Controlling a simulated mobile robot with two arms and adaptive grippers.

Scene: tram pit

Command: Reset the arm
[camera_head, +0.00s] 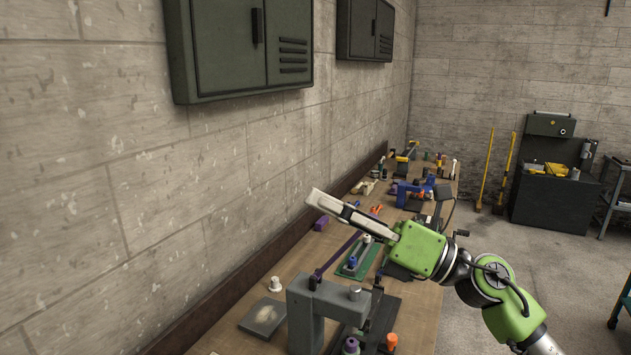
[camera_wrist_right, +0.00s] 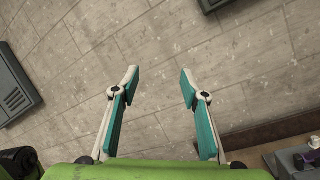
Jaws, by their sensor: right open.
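My right gripper (camera_head: 318,197) is raised above the workbench (camera_head: 425,318) on its green and grey arm, which comes in from the right. Its fingers point left toward the wall. In the right wrist view my right gripper (camera_wrist_right: 160,80) shows two white and teal fingers spread apart, with only the wall behind them. It is empty and touches nothing. My left gripper is in neither view.
A grey clamp-like fixture (camera_head: 300,305), a green plate (camera_head: 360,258) and a blue tool (camera_head: 412,190) sit on the bench. Cabinets (camera_head: 240,45) hang on the wall. A dark workstation (camera_head: 547,200) stands at the back.

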